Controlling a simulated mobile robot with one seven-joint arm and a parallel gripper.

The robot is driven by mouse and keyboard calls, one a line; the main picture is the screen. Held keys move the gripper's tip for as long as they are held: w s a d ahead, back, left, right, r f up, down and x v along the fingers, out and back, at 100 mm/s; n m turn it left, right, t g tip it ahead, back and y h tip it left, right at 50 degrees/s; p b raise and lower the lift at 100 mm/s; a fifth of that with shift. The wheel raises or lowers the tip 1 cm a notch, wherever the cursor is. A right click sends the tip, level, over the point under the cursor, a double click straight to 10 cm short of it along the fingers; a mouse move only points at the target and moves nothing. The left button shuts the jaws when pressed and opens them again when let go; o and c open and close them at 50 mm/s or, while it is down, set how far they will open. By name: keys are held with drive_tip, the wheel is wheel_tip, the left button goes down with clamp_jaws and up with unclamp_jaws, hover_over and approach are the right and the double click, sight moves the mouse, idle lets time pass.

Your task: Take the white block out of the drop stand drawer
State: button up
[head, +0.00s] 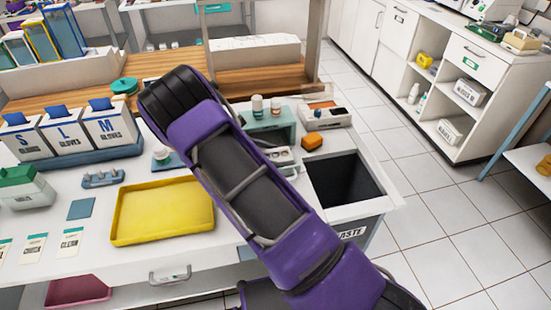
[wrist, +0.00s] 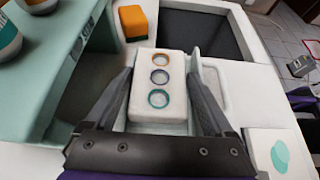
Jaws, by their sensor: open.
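The white block (wrist: 173,116) has three ringed round openings on top, orange, blue-grey and teal. It sits beside the teal drop stand (wrist: 62,50), and a pale raised rim shows along its right side. How the block sits in the drawer is unclear. My gripper (wrist: 162,76) is open, with one dark finger on each side of the block; contact cannot be told. In the head view the white block (head: 281,154) is partly seen past my purple arm, in front of the drop stand (head: 272,130). My fingers are hidden there.
Bottles (head: 257,103) stand on the drop stand. An orange block (wrist: 132,20) lies just beyond the white block. The open dark waste bin (head: 345,180) is to the right. A yellow tray (head: 163,211) and glove boxes (head: 70,135) are on the left.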

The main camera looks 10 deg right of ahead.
drive_tip(key=c, duration=1.2)
